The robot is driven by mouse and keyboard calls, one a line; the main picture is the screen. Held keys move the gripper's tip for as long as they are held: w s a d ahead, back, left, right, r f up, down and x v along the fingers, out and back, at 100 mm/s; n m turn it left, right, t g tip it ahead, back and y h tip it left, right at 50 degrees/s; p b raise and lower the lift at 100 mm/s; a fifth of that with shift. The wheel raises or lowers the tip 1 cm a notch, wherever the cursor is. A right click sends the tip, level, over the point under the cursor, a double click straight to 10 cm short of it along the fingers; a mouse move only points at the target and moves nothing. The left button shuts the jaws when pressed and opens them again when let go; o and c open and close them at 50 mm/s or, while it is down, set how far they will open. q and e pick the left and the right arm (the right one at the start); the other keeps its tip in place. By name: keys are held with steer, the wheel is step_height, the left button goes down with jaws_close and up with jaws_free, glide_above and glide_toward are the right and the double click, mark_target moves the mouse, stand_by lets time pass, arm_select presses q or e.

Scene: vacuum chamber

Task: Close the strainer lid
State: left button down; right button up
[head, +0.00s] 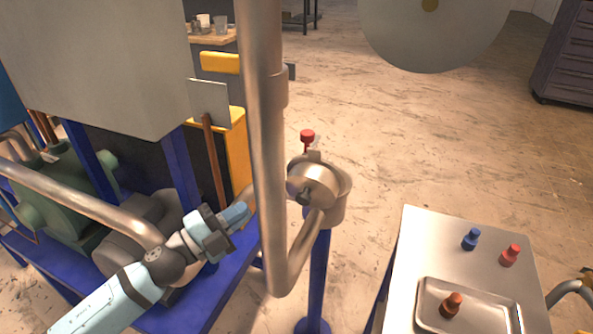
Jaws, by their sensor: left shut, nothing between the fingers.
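The strainer (341,200) is a metal cup on a blue post, just right of the tall vertical pipe. Its round metal lid (318,174), with a dark knob on its face, is tilted relative to the cup's rim. Part of the rim shows to the right of the lid, and I cannot tell how far the lid stands off it. My left gripper (240,216) has light blue fingers. It is shut and empty, left of the pipe and apart from the lid. My right gripper is out of view.
The thick metal pipe (268,140) stands between my left gripper and the strainer, then bends up toward it. A red-handled valve (307,136) is behind the lid. A metal table (425,236) at right holds a tray (427,319) and small coloured pieces.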

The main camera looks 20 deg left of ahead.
arm_select(q)
step_height(320, 180, up, 4)
steer(key=m+g+h, duration=0.3)
steer(key=m, duration=0.4)
steer(key=p, duration=0.3)
glide_toward(313, 155)
steer(key=s+d+x, duration=0.1)
steer(key=x, duration=0.4)
steer(key=shift+w+r+m+g, duration=0.2)
steer(key=shift+w+m+g, duration=0.2)
steer(key=shift+w, duration=0.6)
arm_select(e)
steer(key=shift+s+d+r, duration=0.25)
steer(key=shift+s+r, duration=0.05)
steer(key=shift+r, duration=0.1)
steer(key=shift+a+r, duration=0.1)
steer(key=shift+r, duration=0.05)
